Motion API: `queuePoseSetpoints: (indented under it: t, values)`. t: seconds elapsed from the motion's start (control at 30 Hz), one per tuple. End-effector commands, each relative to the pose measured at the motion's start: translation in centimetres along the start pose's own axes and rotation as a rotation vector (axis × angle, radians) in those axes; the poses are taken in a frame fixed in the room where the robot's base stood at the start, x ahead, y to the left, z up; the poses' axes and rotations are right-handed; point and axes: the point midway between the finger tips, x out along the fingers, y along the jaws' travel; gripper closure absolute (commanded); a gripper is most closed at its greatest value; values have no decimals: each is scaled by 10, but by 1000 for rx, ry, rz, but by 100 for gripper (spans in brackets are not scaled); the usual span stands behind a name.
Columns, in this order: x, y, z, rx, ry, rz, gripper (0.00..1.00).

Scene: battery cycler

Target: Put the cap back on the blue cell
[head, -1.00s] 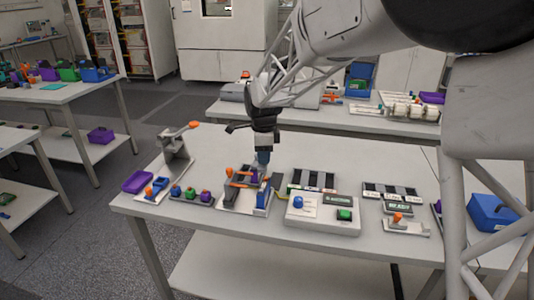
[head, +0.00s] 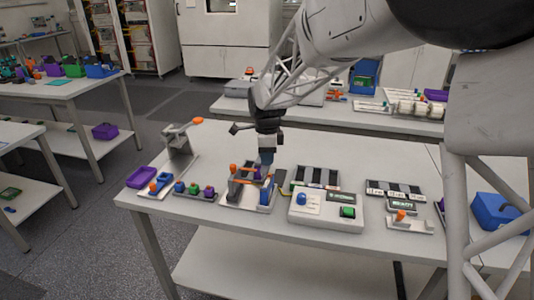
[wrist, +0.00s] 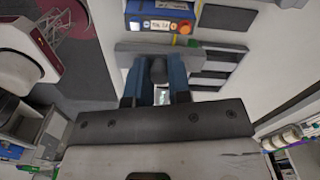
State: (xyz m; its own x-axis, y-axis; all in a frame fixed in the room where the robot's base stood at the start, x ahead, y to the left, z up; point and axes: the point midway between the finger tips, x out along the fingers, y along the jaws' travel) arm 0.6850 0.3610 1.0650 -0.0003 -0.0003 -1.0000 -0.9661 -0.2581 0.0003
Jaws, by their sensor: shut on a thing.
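My gripper (head: 266,160) points down over a grey fixture (head: 232,200) on the table. In the wrist view its blue fingers (wrist: 157,88) are shut on a small dark grey thing (wrist: 158,68), which I cannot surely identify as the cap. The fixture carries orange parts, a purple part (head: 259,172) close under the fingertips, and a blue block (head: 267,195) at its front. I cannot tell which part is the blue cell, or whether the held thing touches anything; the fingers hide that spot.
A rack (head: 195,195) with blue, green and purple tops stands left of the fixture, beside a purple tray (head: 141,177) and an orange-tipped stand (head: 178,143). A light grey console (head: 325,217) with a blue knob and green button stands close on the right.

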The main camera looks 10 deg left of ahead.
Motion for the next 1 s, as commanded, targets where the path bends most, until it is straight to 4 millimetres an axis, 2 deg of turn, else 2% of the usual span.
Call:
queuePoseSetpoints:
  t: [0.6,1.0]
  values:
    - [40,0,0,0,0,0,100]
    - [48,0,0,0,0,-1,100]
